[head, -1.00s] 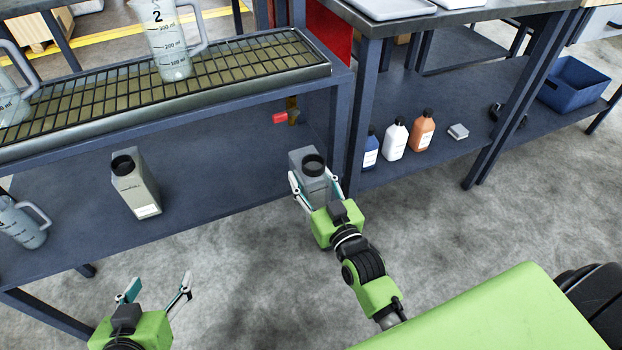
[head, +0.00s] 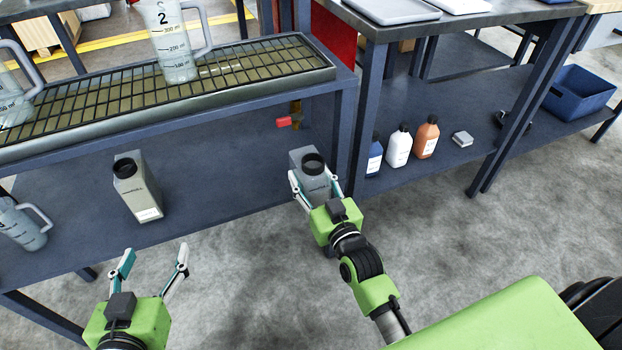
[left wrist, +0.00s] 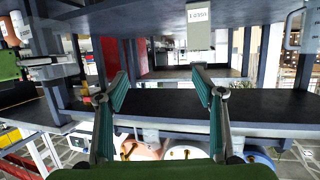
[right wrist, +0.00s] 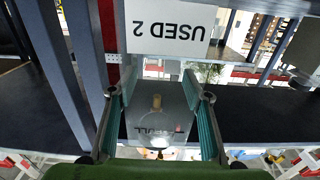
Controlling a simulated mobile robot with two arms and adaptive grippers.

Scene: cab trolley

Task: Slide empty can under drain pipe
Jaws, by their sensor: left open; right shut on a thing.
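A grey can (head: 309,182) with a dark round mouth stands at the front edge of the lower shelf. My right gripper (head: 315,183) is shut on its sides. The right wrist view shows an upside-down "USED 2" label (right wrist: 168,20) ahead of the fingers. The brass drain pipe (head: 295,110) with a red handle (head: 284,122) is behind and above this can in the head view. A second grey can (head: 138,190) stands further left on the shelf; it also shows in the left wrist view (left wrist: 200,28). My left gripper (head: 153,253) is open and empty in front of the shelf.
The grated tray (head: 250,70) above carries a jug (head: 172,45). Another jug (head: 22,225) is at the shelf's left end. A table leg (head: 362,130) stands right of the held can, then blue, white and orange bottles (head: 399,147). Shelf between the two cans is clear.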

